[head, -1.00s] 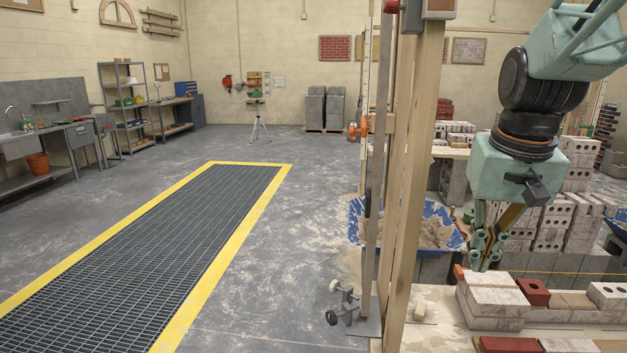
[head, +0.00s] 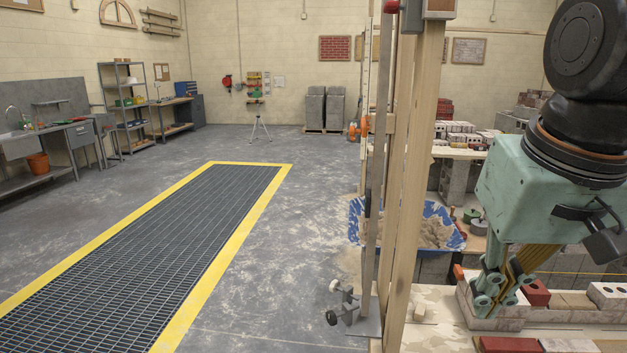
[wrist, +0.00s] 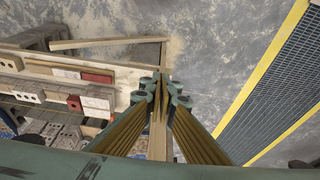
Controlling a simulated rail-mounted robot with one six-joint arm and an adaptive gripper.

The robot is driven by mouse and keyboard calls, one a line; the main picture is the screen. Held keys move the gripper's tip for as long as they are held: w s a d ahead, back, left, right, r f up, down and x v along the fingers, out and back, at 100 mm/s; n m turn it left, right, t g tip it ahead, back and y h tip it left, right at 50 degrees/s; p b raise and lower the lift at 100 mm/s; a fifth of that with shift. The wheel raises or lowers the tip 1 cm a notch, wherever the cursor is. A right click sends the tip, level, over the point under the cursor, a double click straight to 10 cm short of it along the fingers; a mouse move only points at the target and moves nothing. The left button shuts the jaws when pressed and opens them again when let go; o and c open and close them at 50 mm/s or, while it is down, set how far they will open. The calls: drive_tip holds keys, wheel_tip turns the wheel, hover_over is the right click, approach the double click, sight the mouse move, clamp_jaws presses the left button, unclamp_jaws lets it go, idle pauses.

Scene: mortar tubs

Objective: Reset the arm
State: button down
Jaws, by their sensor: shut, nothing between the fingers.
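My gripper (head: 497,300) hangs at the right side of the head view, fingers pointing down and a little left. It is shut and empty. It shows in front of a low row of pale bricks (head: 465,305) and hides part of them. In the wrist view my gripper (wrist: 163,82) is at the middle, its fingers close together. Below it in that view are a plank edge and the grey floor.
A wooden post (head: 412,180) stands left of my gripper. A blue tub of sand (head: 435,228) sits behind it. Red bricks (head: 535,292) and pale bricks lie along the board. A yellow-edged floor grating (head: 180,240) and open floor lie to the left.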

drive_tip(key=s+a+f+n, duration=0.1)
drive_tip(key=s+a, duration=0.2)
drive_tip(key=s, duration=0.7)
drive_tip(key=shift+s+t, duration=0.3)
drive_tip(key=shift+s, duration=0.1)
idle(0.7)
drive_tip(key=shift+f, duration=0.2)
idle(1.3)
wheel_tip(320, 180, down, 5)
drive_tip(key=b, duration=0.5)
drive_tip(key=shift+f+b, duration=0.15)
drive_tip(key=shift+b, duration=0.15)
drive_tip(key=shift+d, duration=0.1)
idle(0.3)
